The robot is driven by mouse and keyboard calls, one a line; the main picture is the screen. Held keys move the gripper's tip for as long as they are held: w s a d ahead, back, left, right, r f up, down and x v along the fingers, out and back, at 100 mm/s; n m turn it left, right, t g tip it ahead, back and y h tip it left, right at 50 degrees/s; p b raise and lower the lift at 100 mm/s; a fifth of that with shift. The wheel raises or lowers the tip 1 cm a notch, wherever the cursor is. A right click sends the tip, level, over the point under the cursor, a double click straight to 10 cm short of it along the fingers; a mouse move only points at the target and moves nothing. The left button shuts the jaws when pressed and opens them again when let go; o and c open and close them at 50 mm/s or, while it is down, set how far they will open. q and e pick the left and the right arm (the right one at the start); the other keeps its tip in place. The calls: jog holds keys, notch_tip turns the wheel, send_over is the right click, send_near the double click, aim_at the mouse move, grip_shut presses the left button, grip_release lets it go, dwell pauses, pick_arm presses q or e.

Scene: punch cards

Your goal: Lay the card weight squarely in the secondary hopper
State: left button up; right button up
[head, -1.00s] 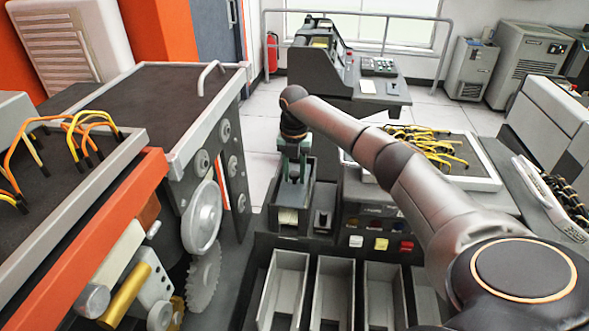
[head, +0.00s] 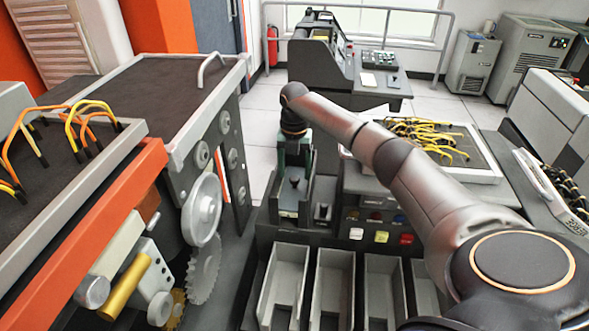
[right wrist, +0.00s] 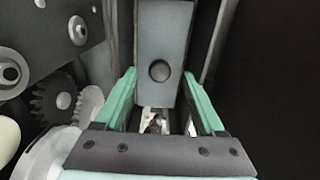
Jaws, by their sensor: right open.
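The card weight (head: 292,200) is a grey block with a dark round knob. In the head view it sits inside the narrow dark secondary hopper (head: 275,213). The weight also shows in the right wrist view (right wrist: 160,30), its long edges looking roughly parallel to the hopper walls; whether it lies fully flat is hard to tell. My right gripper (head: 294,158) is over the far part of the hopper. Its green fingers (right wrist: 159,78) are apart, one on each side of the knob in the picture, with gaps to the weight. My left gripper is not in view.
A small dark fitting (head: 322,212) stands right of the hopper. Several empty grey bins (head: 333,285) are in front. A large metal wheel (head: 201,210) and a toothed gear (head: 204,275) are close on the left. A panel with colored buttons (head: 382,237) is at right.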

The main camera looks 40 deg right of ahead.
aim_at(294, 178)
notch_tip(294, 178, up, 13)
jog(key=shift+f+b, duration=0.2)
jog(key=shift+b, duration=0.15)
dwell(0.4)
